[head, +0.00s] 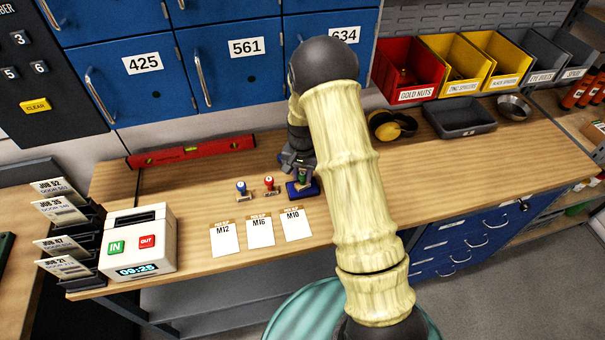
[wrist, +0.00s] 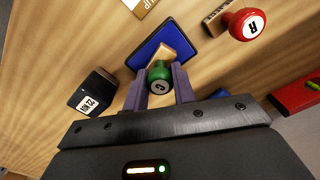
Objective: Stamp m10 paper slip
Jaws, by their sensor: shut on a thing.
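My gripper (head: 301,170) is shut on a green-topped stamp (wrist: 159,71), its fingers on either side of the handle (wrist: 160,88). The stamp's wooden block is over the blue ink pad (wrist: 148,47); I cannot tell whether it touches. The pad also shows in the head view (head: 296,193). The M10 slip (head: 295,224) lies on the bench in front of the pad, rightmost of three slips. A slip corner (wrist: 138,4) shows at the top of the wrist view. A red stamp (head: 269,183) and a blue stamp (head: 241,187) stand to the left.
Slips M16 (head: 260,233) and M12 (head: 224,239) lie left of M10. A time clock (head: 138,245) stands further left. A red level (head: 190,151) lies behind. A small black labelled box (wrist: 92,91) is near the pad. The bench right of my arm is mostly clear.

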